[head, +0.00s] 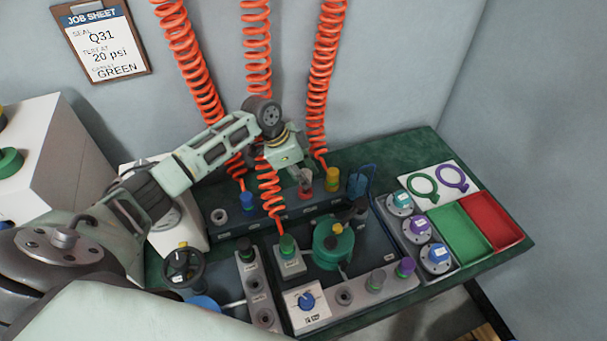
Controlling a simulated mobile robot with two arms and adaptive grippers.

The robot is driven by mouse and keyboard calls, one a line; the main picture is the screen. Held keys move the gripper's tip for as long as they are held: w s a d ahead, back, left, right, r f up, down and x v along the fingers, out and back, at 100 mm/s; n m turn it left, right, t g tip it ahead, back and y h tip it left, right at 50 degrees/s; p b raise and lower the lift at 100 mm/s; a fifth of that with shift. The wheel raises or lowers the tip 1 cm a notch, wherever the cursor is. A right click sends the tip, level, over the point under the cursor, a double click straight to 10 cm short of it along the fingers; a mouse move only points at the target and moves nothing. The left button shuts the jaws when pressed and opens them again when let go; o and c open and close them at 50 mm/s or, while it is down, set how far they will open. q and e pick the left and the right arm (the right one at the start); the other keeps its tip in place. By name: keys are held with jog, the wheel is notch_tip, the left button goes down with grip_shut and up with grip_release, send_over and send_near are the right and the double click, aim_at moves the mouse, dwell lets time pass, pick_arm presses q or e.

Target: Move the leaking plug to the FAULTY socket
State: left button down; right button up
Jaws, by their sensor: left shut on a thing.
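My left gripper (302,172) reaches in over the back of the bench, pointing down. It is shut on a small reddish piece (305,187) at the back rail; its shape is partly hidden by the fingers. A blue plug (247,201) stands on the rail to its left and a yellow plug (332,178) to its right. A green plug (287,244) on the middle hose stands on a grey block in front. Open sockets (245,255) line a grey strip at the front left. Their labels are too small to read, so I cannot tell which is FAULTY. My right gripper is not in view.
Red coiled hoses (318,80) hang around my left wrist. A teal round fixture (333,245) and a blue knob (306,300) crowd the middle. A purple plug (405,268), a green tray (459,232) and a red tray (495,216) are on the right. A black handwheel (182,265) stands left.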

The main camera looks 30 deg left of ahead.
pick_arm(q)
jog(key=shift+f+b, duration=0.6)
jog(key=shift+f, duration=0.85)
dwell(0.5)
jog(key=c, duration=1.4)
grip_release()
jog(key=shift+c, duration=0.2)
jog(key=shift+r, duration=0.1)
jog(key=v, duration=1.2)
